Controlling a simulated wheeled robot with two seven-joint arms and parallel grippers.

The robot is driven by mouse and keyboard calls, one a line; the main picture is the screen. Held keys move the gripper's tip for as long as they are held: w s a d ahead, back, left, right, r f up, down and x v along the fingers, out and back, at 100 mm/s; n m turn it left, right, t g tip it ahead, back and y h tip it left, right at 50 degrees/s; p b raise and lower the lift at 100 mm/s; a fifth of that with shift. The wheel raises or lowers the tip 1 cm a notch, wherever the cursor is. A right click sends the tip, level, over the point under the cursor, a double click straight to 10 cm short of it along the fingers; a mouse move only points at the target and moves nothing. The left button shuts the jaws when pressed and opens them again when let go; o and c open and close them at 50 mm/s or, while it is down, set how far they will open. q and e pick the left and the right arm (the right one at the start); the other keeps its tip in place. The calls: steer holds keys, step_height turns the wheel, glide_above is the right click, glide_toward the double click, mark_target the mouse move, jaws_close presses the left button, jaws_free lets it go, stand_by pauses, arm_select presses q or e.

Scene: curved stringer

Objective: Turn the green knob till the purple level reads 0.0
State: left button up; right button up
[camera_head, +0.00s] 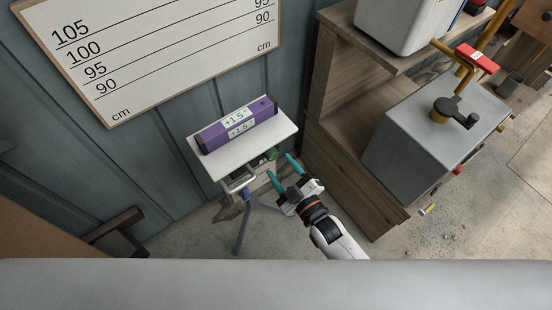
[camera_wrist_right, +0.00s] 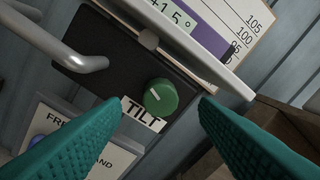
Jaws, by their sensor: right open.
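My right gripper (camera_head: 281,169) is open and empty. Its teal fingers (camera_wrist_right: 160,125) point at the knob, one to each side and apart from it. My left gripper is not in view.
A grey metal handle (camera_wrist_right: 60,45) sticks out left of the knob. A height chart board (camera_head: 150,50) hangs on the wall behind.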

mark_target(274, 158)
steer(key=shift+x, duration=1.8)
steer(key=c, duration=1)
